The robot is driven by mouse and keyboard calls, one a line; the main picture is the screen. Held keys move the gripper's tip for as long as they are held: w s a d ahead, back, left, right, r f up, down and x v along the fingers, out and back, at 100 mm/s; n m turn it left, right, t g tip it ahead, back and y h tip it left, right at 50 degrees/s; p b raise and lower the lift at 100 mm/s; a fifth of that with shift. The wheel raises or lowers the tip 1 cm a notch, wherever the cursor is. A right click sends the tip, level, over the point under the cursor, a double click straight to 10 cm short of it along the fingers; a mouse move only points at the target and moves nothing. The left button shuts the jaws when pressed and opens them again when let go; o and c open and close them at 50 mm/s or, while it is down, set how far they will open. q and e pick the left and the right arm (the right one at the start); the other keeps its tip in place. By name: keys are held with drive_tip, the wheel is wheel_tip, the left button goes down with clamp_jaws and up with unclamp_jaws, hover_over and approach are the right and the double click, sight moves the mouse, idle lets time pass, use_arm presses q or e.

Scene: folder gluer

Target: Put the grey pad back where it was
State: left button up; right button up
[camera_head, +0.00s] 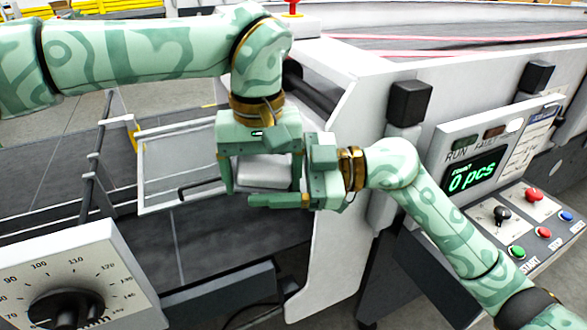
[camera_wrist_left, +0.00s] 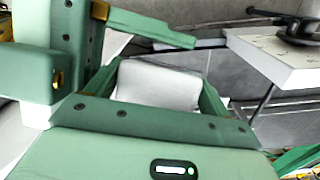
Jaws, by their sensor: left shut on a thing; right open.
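The grey pad (camera_head: 264,171) is a pale, rounded block between the fingers of my left gripper (camera_head: 262,184). That gripper points down and is shut on the pad, holding it in the air in front of the machine. The pad (camera_wrist_left: 158,86) fills the space between the fingers in the left wrist view. My right gripper (camera_head: 279,168) comes in from the right, its fingers pointing left. It is open, one finger below the pad and the other partly hidden by my left gripper. Whether it touches the pad I cannot tell. The right gripper's finger also shows in the left wrist view.
A white dial box (camera_head: 75,280) stands at the lower left. A control panel (camera_head: 505,215) with a "0 pcs" display (camera_head: 472,178) and several buttons is at the right. A white machine side wall (camera_head: 345,150) stands close behind the grippers. A framed clear panel (camera_head: 178,170) is left of them.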

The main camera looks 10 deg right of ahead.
drive_tip(key=shift+a, duration=0.15)
drive_tip(key=c, duration=1)
use_arm(q)
drive_tip(key=o, duration=1.2)
